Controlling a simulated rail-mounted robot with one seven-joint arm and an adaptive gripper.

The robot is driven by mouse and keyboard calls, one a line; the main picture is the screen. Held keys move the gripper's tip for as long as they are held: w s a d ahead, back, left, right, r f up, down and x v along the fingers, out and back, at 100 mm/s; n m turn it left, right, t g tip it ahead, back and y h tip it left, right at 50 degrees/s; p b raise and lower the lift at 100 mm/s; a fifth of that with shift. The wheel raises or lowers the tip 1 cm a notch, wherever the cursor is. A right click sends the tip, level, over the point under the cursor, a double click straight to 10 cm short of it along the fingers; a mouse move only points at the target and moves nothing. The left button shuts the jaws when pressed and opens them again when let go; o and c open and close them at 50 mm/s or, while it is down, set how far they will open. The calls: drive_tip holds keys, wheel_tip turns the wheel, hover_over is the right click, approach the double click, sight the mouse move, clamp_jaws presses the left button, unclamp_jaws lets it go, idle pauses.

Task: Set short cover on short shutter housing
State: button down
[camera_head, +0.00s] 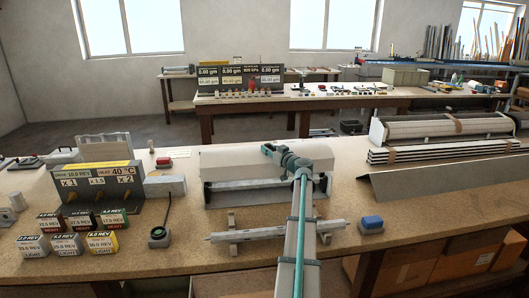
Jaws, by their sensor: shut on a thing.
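The short cover (230,158) is a long whitish shell, held lengthwise above the short shutter housing. The short shutter housing (232,196) is a grey frame with end plates on the bench, below and just in front of the cover. My gripper (281,156) is at the cover's middle to right part and is shut on it. My arm hides part of the right side of both cover and housing. I cannot tell whether the cover touches the housing.
A grey shaft (250,235) lies on small stands in front of the housing. A larger shutter unit (445,127) and long grey cover (450,180) fill the right. A control box (98,187) and several labelled blocks (102,243) stand left.

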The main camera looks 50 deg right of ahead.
drive_tip(key=shift+s+d, duration=0.1)
drive_tip(key=shift+s, duration=0.05)
drive_tip(key=shift+f, duration=3)
wheel_tip(320, 180, down, 2)
drive_tip(key=b, duration=0.3)
drive_tip(key=shift+f, duration=0.15)
drive_tip(key=shift+a+f+b, duration=0.2)
drive_tip(key=shift+f+b, duration=0.25)
drive_tip(key=shift+b, duration=1.05)
drive_tip(key=c, duration=0.9)
unclamp_jaws()
drive_tip(key=shift+o, duration=0.2)
